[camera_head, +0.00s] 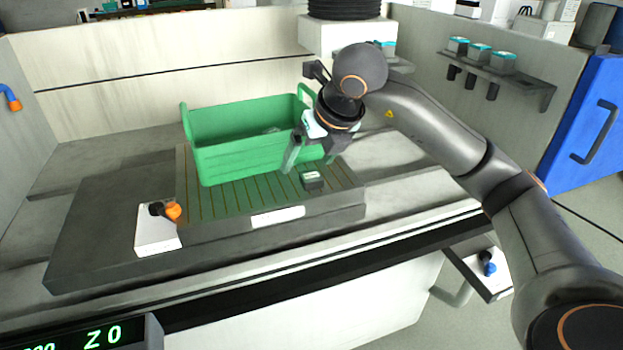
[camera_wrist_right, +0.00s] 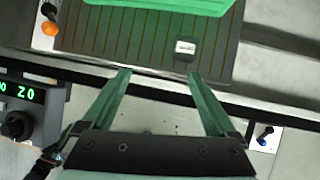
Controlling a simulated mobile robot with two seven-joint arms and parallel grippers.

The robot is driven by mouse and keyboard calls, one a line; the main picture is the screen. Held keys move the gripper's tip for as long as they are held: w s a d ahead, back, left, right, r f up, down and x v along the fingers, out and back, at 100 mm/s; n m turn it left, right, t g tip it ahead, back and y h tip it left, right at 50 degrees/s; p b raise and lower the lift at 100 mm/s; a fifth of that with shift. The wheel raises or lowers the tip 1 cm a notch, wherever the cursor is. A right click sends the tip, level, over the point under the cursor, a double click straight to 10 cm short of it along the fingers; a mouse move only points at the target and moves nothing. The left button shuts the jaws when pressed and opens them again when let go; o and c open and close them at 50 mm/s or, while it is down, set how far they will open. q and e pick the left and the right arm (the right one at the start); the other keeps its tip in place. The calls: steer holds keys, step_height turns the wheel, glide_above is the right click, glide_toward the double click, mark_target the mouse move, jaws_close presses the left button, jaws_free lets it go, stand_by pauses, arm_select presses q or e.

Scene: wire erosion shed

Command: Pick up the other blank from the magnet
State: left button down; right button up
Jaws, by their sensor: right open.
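A small dark blank (camera_head: 312,181) with a pale top lies on the striped magnet plate (camera_head: 347,176), near its right front part. It also shows in the right wrist view (camera_wrist_right: 185,48), above and slightly right of the space between the fingertips. My right gripper (camera_head: 309,163) is open and empty, above the plate close to the blank and beside the green crate. Its two green fingers show apart in the right wrist view (camera_wrist_right: 159,74). The blank is not between them. My left gripper is in no view.
The green crate (camera_head: 237,162) stands on the magnet's back part; something pale inside is unclear. A white block with an orange-tipped lever (camera_head: 157,236) is at the magnet's front left. Several teal-topped items stand on a wall shelf (camera_head: 520,80) at right.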

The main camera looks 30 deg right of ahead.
steer(key=d+r+m+h, duration=0.1)
steer(key=d+r+h, duration=0.1)
steer(key=d, duration=0.2)
glide_toward(311, 175)
steer(key=x, duration=0.2)
steer(key=shift+w+d+f, duration=0.2)
steer(key=shift+d+f, duration=0.05)
steer(key=shift+d, duration=0.15)
steer(key=x, duration=0.5)
steer(key=shift+a+f, duration=0.3)
steer(key=shift+f, duration=0.15)
jaws_close()
steer(key=shift+w+r, duration=0.1)
